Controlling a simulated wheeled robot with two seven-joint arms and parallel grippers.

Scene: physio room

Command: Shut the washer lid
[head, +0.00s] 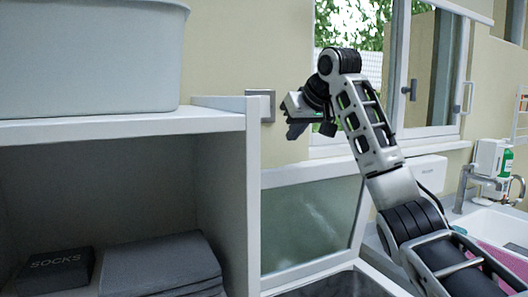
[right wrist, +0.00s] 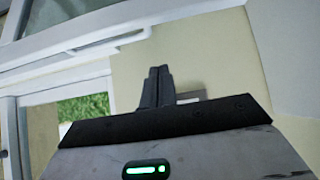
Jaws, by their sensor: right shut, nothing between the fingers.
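The washer lid (head: 312,222), a glass panel in a pale frame, stands raised and tilted back against the wall in the head view. Below it, the dark top opening of the washer (head: 335,285) shows at the bottom edge; the rest of the washer is out of frame. My right gripper (head: 294,129) is above the lid, near the wall and apart from the lid. In the right wrist view its two dark fingers (right wrist: 157,87) are together with nothing between them. My right forearm hides part of the lid's right side. My left gripper is not in view.
A white shelf unit (head: 252,190) stands close on the left, with a pale bin (head: 90,60) on top and a socks box (head: 55,270) and dark folded cloth (head: 160,265) inside. A window (head: 432,75) and sink (head: 500,228) are on the right.

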